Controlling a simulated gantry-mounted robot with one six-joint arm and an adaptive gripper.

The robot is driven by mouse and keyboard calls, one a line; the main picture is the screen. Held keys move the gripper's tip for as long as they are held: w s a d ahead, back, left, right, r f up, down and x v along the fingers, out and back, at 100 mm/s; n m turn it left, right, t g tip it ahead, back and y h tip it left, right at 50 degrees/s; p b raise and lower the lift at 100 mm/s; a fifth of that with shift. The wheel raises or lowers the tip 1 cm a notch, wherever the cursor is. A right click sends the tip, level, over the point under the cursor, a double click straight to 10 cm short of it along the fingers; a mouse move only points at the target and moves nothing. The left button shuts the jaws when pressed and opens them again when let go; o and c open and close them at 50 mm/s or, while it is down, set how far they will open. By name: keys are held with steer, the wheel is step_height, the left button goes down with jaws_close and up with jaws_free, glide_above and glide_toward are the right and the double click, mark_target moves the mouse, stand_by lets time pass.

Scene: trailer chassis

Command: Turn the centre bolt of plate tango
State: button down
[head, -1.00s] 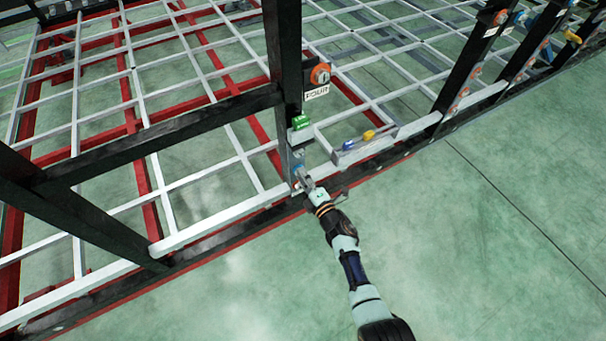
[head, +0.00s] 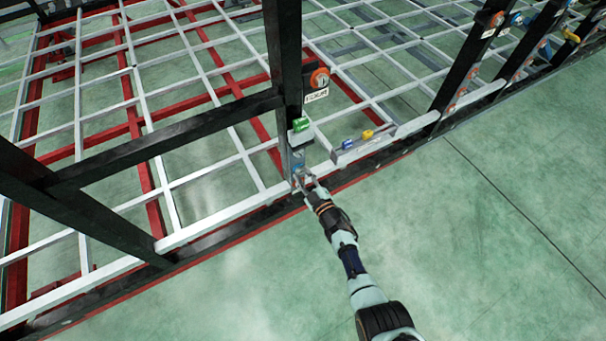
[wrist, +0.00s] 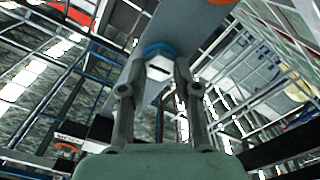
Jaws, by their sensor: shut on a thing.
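My gripper (head: 303,178) is at the lower part of the dark upright post (head: 285,60), in front of a grey plate (head: 297,160). In the wrist view my gripper (wrist: 162,72) has one finger on each side of a pale bolt head (wrist: 158,68) with a dark mark on its face and is shut on it. A blue collar (wrist: 157,48) sits behind the head. A blue patch also shows on the plate in the head view. I cannot read a plate name, and the fingers partly hide the bolt's sides.
An orange round part (head: 319,78) and a "FOUR" label (head: 316,95) are higher on the post. A green piece (head: 301,124) sits above the plate. A small tray (head: 362,147) with blue and yellow pieces is to the right. Open green floor lies in front.

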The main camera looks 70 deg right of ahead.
steer(key=m, duration=0.3)
steer(key=m+p, duration=0.1)
steer(key=m, duration=0.2)
steer(key=shift+d+r, duration=0.1)
steer(key=shift+r, duration=0.1)
steer(key=m, duration=0.6)
steer(key=shift+f+m+p, duration=0.1)
steer(key=shift+m+p, duration=0.2)
steer(key=shift+p, duration=0.1)
steer(key=c, duration=1.2)
jaws_free()
steer(key=o, duration=0.4)
steer(key=shift+s+f, duration=0.15)
steer(key=shift+s, duration=0.05)
steer(key=shift+c, duration=0.2)
steer(key=shift+w, duration=0.1)
